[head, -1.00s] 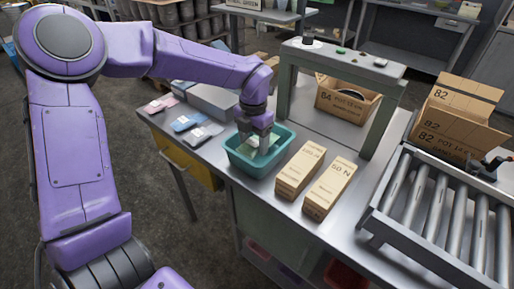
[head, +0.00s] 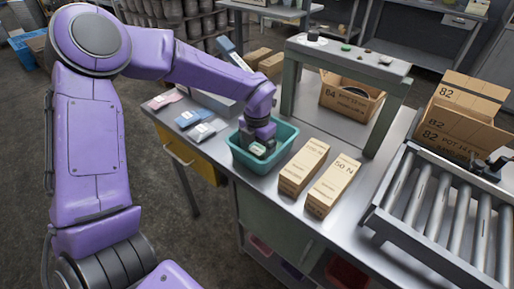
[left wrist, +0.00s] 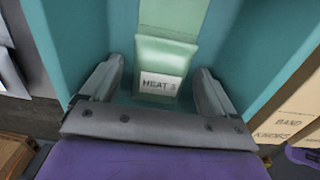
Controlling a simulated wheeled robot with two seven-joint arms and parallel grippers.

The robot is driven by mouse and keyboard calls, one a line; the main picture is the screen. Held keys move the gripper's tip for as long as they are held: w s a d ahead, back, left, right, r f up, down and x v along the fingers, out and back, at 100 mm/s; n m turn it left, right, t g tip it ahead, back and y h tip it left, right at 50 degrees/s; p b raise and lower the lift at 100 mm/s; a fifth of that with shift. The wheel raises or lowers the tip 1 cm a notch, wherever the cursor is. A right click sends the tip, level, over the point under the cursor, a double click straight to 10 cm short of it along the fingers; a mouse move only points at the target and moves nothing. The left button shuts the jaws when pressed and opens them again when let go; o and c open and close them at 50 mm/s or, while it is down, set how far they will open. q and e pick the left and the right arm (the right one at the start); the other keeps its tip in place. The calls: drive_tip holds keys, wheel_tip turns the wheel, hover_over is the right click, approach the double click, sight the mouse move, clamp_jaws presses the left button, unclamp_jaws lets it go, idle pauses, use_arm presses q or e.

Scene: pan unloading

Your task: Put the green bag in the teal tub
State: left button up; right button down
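The teal tub (head: 238,151) stands on the grey bench. My left gripper (head: 258,148) points down inside it. In the left wrist view, the green bag (left wrist: 165,54) with a white label reading "HEAT" lies between the spread fingers of my left gripper (left wrist: 160,72). A gap shows on both sides of the bag, so the fingers look open and apart from it. A paler green strip (left wrist: 172,15) shows beyond the bag; I cannot tell whether it is part of it. Teal tub walls (left wrist: 85,35) surround both. My right gripper is not in view.
Two tan cartons (head: 303,167) (head: 333,186) stand close right of the tub. Blue (head: 187,118), white-labelled and pink (head: 160,101) packets lie to its left. A green frame (head: 384,125) stands behind, and a roller conveyor (head: 440,215) is at right.

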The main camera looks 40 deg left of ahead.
sight(257, 150)
use_arm(q)
drive_tip(key=shift+r, duration=0.35)
wheel_tip(257, 150, up, 12)
drive_tip(key=shift+f+b, duration=0.15)
drive_tip(key=shift+b, duration=0.15)
drive_tip(key=shift+f, duration=0.1)
idle(1.1)
